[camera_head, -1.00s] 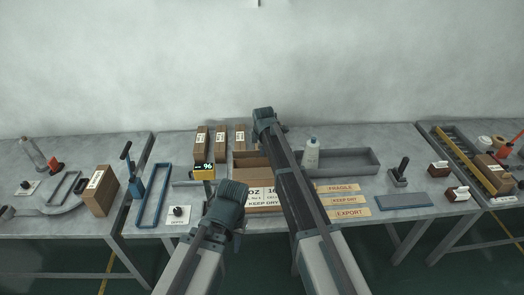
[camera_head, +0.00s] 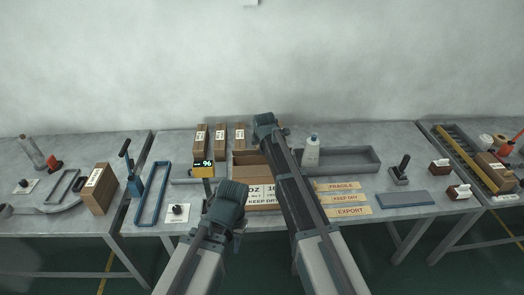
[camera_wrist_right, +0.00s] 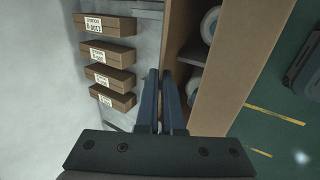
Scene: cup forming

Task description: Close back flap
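The open cardboard box (camera_head: 242,158) stands at the middle of the table, printed on its front and partly hidden by my arms. In the right wrist view its long cardboard panel (camera_wrist_right: 255,70) lies to the right, and white round items (camera_wrist_right: 210,24) show inside. A brown edge strip (camera_wrist_right: 183,25), which may be the back flap, runs along the box's left side there.
Several small labelled cartons (camera_head: 201,140) stand behind the box. A grey tray (camera_head: 355,160) with a white bottle (camera_head: 311,152) is to the right, and label strips (camera_head: 345,199) lie in front of it.

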